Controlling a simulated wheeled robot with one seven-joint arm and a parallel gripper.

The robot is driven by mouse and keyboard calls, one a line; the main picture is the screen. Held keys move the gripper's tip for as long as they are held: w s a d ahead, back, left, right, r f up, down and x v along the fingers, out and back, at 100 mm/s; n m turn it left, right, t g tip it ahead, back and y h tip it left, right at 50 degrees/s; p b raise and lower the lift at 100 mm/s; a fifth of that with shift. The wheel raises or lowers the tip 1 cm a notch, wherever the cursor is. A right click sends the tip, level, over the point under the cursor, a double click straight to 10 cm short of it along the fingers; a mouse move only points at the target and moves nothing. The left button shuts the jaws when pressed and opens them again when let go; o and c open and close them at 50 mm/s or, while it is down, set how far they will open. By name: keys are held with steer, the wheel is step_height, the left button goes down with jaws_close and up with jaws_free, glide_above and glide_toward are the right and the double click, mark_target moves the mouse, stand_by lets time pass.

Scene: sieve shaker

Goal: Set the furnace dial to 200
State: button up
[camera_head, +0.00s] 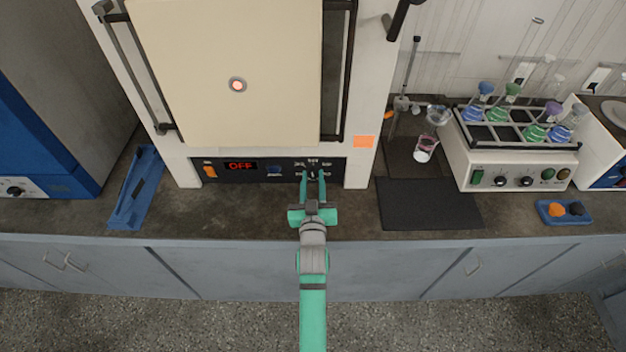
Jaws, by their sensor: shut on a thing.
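The furnace (170,100) stands on the bench with its cream door shut. Its dark control panel (235,173) runs along the bottom. A display (241,166) on the panel reads OFF in red, with an orange switch (210,171) to its left. The dial (312,175) is at the right part of the panel, with small white markings around it. My gripper (313,176) reaches in from the front with its two green fingers at the dial, shut on it. The fingers cover most of the dial, so its setting cannot be read.
A blue tray (137,190) lies on the bench at the left. A black mat (430,204), a clamp stand (409,75) and a shaker with flasks (480,165) are to the right. A small blue tray (548,217) holds orange and dark pieces.

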steer(key=n, duration=0.7)
steer(key=shift+a+f, duration=0.1)
steer(key=shift+a, duration=0.05)
steer(key=n, duration=0.6)
steer(key=shift+f, duration=0.1)
steer(key=n, duration=0.5)
steer(key=shift+a, duration=0.1)
steer(key=n, duration=0.4)
steer(key=shift+f+n, duration=0.15)
steer(key=shift+n, duration=0.15)
steer(key=o, duration=1)
steer(key=shift+s, duration=0.1)
steer(key=s, duration=1)
steer(key=shift+s, duration=0.35)
